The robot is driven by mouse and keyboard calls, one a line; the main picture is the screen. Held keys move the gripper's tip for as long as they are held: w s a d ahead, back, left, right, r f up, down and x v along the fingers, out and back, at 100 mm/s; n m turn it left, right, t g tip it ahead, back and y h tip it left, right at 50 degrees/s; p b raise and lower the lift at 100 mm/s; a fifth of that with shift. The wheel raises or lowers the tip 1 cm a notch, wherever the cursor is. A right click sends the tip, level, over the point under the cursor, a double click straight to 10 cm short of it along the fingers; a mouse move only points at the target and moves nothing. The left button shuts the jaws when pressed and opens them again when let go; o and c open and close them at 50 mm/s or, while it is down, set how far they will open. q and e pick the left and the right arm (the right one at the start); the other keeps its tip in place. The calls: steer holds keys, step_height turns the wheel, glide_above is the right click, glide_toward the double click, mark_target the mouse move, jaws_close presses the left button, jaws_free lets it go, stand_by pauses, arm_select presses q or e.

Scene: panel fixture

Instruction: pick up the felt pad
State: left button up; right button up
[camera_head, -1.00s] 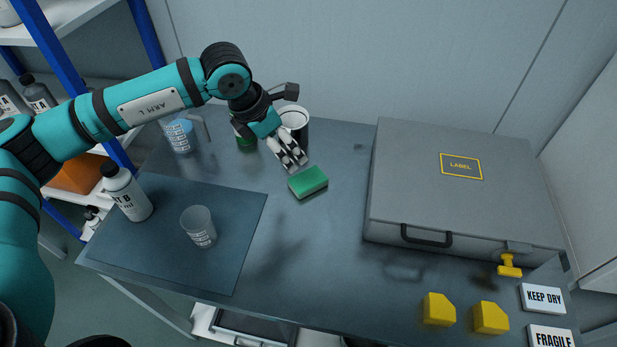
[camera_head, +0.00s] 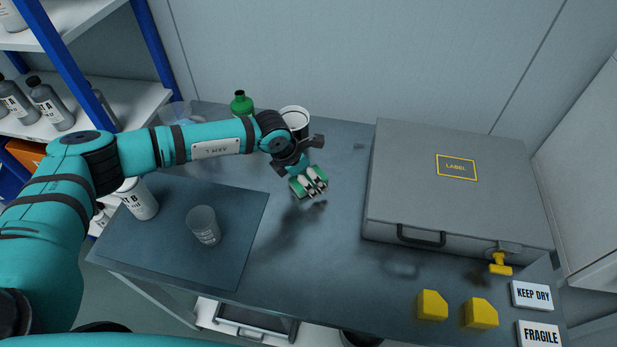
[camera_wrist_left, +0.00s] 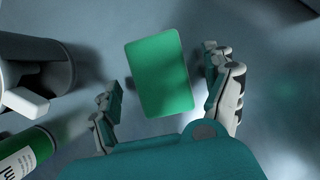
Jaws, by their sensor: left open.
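The felt pad (camera_head: 297,190) is a green block lying on the table, partly hidden by my left gripper in the head view. In the left wrist view the pad (camera_wrist_left: 159,72) shows its flat green top, just ahead of and between the fingers. My left gripper (camera_head: 313,192) is open over the pad, and its fingers (camera_wrist_left: 170,92) stand on either side with gaps to it. My right gripper is not in view.
A black-and-white cup (camera_head: 294,116) and a green bottle (camera_head: 241,103) stand behind the gripper. A clear beaker (camera_head: 204,226) and a white bottle (camera_head: 142,203) stand at left. A grey case (camera_head: 460,190) fills the right side. Yellow blocks (camera_head: 432,305) lie in front.

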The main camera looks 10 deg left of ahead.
arm_select(q)
steer(key=shift+f, duration=0.2)
steer(key=shift+f+b, duration=0.2)
steer(key=shift+b, duration=0.2)
stand_by(0.3)
steer(key=shift+c, duration=0.3)
steer(key=c, duration=1.1)
